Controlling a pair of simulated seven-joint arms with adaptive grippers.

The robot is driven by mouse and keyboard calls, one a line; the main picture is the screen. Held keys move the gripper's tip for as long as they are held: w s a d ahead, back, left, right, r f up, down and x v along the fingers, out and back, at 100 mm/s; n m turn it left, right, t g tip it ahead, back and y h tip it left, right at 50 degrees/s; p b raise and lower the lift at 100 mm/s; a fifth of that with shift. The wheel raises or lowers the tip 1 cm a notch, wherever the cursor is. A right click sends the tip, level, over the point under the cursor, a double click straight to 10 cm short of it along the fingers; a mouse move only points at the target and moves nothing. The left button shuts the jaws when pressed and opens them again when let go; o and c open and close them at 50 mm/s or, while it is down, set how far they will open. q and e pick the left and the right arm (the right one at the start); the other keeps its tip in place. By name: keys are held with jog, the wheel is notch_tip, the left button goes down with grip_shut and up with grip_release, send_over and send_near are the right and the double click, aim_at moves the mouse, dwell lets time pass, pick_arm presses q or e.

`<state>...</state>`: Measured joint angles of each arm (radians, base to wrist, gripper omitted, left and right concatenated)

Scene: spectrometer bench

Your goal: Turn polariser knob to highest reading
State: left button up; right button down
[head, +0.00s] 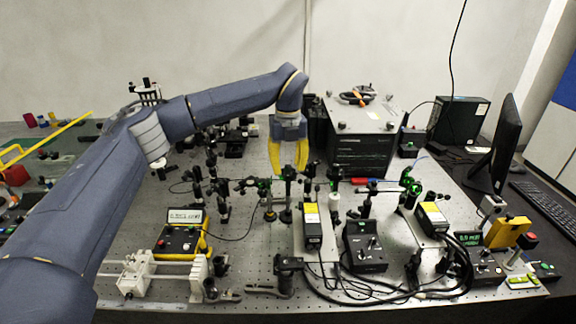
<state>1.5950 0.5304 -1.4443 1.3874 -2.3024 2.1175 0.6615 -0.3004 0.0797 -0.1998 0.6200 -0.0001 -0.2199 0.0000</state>
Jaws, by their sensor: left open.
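My left gripper (287,168) hangs from the arm over the middle of the bench, pointing down. Its two yellow fingers are apart, with nothing seen between them. Below it stands a row of dark optics on posts (288,190), some lit green. I cannot tell which of these carries the polariser knob. A yellow-cased meter (183,238) with a lit display and a red button stands left of centre; its reading is too small to make out. My right gripper is not in view.
A large dark box (361,145) stands behind the optics, right of my left gripper. Two yellow-labelled modules (312,222) and a black control box (364,248) stand in front, with loose black cables. A monitor (506,140) is at the right. Bare perforated bench (250,262) shows front centre.

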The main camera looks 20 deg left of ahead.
pick_arm(q)
jog(key=shift+c, duration=0.2)
grip_shut()
jog(key=shift+m, duration=0.3)
jog(key=m, duration=0.5)
jog(key=shift+r+m, duration=0.1)
jog(key=shift+m, duration=0.2)
jog(key=m, duration=0.6)
jog(key=shift+m, duration=0.4)
dwell(0.5)
jog(key=shift+o, duration=0.2)
grip_release()
